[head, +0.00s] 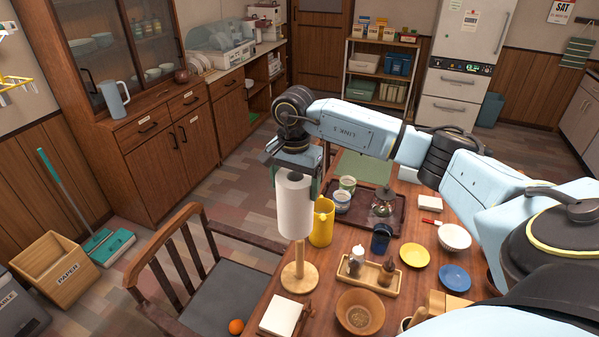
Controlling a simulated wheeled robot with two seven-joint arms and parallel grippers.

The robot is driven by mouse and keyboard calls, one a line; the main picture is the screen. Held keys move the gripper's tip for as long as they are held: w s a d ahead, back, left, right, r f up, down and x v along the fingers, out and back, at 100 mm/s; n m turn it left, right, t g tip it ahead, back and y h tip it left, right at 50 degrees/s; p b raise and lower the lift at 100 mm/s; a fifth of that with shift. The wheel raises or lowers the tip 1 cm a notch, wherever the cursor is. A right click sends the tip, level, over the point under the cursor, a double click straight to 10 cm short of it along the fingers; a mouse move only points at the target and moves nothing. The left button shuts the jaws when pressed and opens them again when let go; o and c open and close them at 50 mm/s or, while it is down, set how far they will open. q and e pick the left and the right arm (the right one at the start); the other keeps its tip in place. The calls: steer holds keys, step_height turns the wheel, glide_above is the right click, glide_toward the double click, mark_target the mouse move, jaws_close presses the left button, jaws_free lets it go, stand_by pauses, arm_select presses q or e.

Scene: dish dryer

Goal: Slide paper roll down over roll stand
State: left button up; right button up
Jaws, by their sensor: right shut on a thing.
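The white paper roll (295,208) is upright in the middle of the head view. My right gripper (292,172) is shut on its upper end from above. The wooden roll stand (299,276) stands on the table's left edge, with a round base and an upright post. The post rises to the roll's lower end, and the roll sits in line over it, well above the base. The upper part of the post is hidden, seemingly by the roll. My left gripper is not in view.
A yellow pitcher (322,222) stands close right of the roll. A condiment tray (372,277), a wooden bowl (360,312) and a white pad (284,315) surround the stand on the table. A chair (200,265) is at the left.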

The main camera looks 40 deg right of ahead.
steer(key=shift+d+f+m+b, duration=0.4)
steer(key=shift+d+f+m, duration=0.2)
steer(key=shift+d, duration=0.25)
steer(key=shift+f, duration=0.35)
steer(key=b, duration=0.8)
glide_toward(299, 246)
steer(key=shift+w+d+f, duration=0.25)
steer(key=shift+w+d, duration=0.15)
steer(key=shift+f+b, duration=3.15)
steer(key=shift+f, duration=0.9)
steer(key=shift+f+b, duration=0.4)
steer(key=shift+f, duration=0.1)
steer(key=shift+f+b, duration=0.4)
steer(key=shift+f, duration=0.15)
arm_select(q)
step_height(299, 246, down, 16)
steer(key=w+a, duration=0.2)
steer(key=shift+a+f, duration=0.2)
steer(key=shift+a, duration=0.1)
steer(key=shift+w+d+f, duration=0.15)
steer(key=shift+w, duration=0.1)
arm_select(e)
steer(key=shift+f, duration=0.25)
